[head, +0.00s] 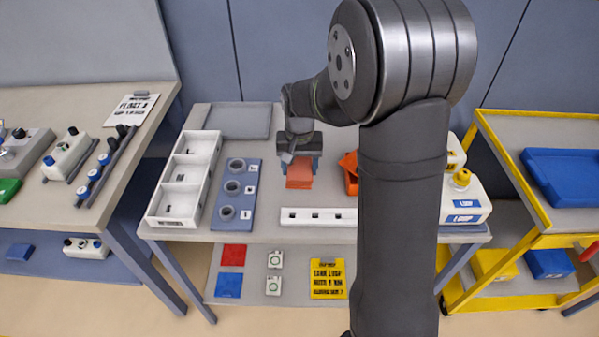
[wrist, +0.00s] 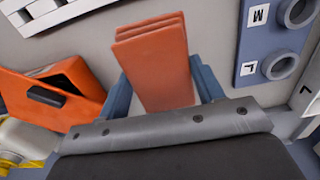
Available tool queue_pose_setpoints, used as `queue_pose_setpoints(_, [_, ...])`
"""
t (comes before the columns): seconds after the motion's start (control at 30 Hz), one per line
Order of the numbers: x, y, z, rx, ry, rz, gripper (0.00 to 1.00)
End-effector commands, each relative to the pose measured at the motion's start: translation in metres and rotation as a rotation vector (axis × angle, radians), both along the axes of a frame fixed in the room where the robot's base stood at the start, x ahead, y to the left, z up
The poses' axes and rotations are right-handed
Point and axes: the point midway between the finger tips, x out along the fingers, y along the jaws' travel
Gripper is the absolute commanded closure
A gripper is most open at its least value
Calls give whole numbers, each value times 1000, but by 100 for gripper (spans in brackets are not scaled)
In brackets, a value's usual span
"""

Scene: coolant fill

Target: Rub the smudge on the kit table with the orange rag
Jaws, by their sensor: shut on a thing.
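The orange rag (wrist: 160,70) is a folded, layered block between the blue fingers of my gripper (wrist: 163,95) in the wrist view. In the head view the rag (head: 300,174) shows below my gripper (head: 301,162), over the middle of the kit table (head: 270,221). My gripper is shut on the rag. I cannot tell whether the rag touches the table top. I see no smudge in either view; it may be hidden by the rag or my arm.
A blue holder with rings (head: 235,200) and a white compartment tray (head: 165,205) stand left of the rag. A white slotted bar (head: 318,218) lies in front. An orange box (head: 350,172) and white jugs (head: 466,200) are on the right, partly behind my arm.

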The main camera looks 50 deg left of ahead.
Motion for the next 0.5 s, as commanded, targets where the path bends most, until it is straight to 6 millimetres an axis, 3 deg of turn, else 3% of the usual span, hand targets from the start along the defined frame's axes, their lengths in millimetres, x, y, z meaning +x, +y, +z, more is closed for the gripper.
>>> queue_pose_setpoints(0.2, [0, 0, 17, 1, -1, 0, 60])
queue_pose_setpoints(0.5, [0, 0, 18, 1, -1, 0, 60])
